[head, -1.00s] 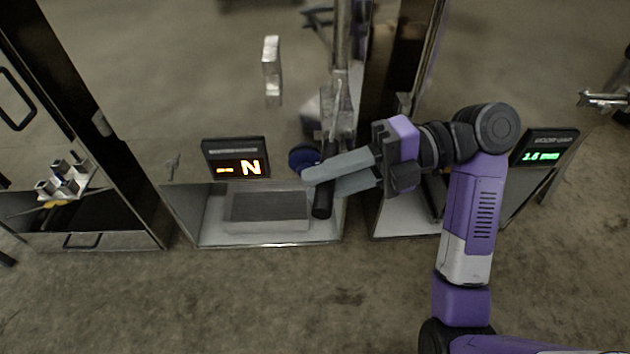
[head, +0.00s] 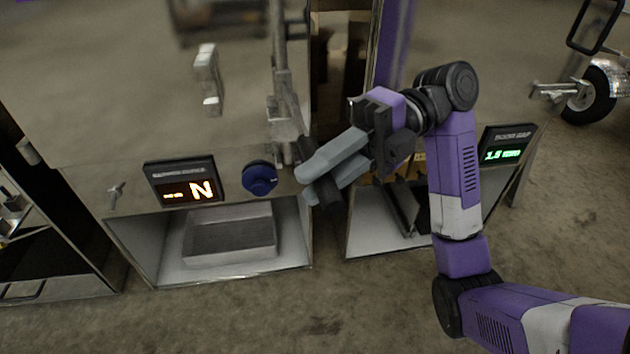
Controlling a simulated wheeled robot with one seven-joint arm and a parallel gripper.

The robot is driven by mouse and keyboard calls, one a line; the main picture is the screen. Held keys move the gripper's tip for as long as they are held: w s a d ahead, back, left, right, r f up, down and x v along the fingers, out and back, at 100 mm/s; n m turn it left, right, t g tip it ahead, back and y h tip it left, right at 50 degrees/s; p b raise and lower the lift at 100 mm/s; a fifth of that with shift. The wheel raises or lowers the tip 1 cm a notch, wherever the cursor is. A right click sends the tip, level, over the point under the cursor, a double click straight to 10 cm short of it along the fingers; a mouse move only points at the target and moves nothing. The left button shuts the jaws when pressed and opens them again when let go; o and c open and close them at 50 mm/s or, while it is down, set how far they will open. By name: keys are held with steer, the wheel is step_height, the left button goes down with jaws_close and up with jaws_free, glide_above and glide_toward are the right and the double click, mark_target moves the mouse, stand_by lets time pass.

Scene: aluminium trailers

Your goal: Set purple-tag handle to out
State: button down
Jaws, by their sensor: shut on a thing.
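The handle (head: 300,148) is a dark grip on a metal lever, joined to a vertical metal rod (head: 281,70) on the trailer door. It slants down and to the right, away from the rod. My gripper (head: 308,184) is shut on the handle's lower part, its grey fingers reaching in from the right and hiding much of the grip. I cannot make out a purple tag on the handle. A blue round knob (head: 260,178) sits on the panel just left of the fingertips.
A dark display (head: 184,181) with an orange "N" is at left, above an open compartment (head: 290,258) holding a grey tray (head: 230,240). A green display (head: 506,146) is at right. A metal latch (head: 207,80) is upper left. Concrete floor in front is clear.

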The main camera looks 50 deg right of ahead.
stand_by(0.4)
steer(key=c, duration=1.2)
jaws_free()
steer(key=v, duration=0.8)
steer(key=shift+p, duration=0.4)
steer(key=shift+w, duration=0.1)
